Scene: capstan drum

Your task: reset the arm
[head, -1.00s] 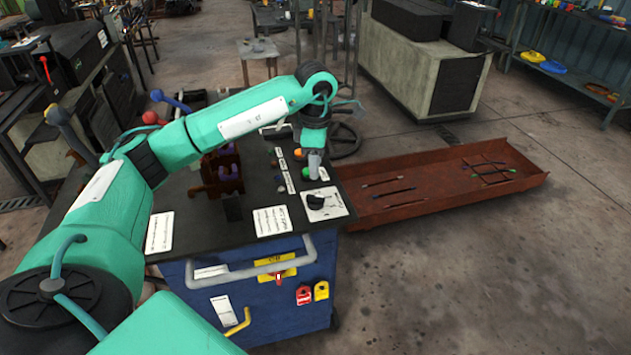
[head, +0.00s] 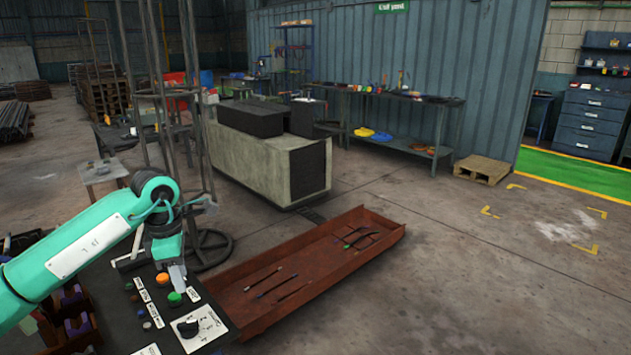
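My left arm comes in from the left, and its gripper (head: 178,284) points down over the dark control panel top, close above the green button (head: 174,299). I cannot tell whether it touches the button. Its fingers show as one grey block, so their gap is hidden. An orange button (head: 163,279) is just beside it. A black rotary switch (head: 188,328) sits on a white plate (head: 210,322) nearer to me. My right gripper is out of view.
A rusty red tray (head: 330,270) with several thin rods lies on the floor right of the panel. A concrete block with black boxes (head: 262,165) stands behind it. A workbench (head: 395,110) and pallet (head: 483,169) stand farther back. The right floor is clear.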

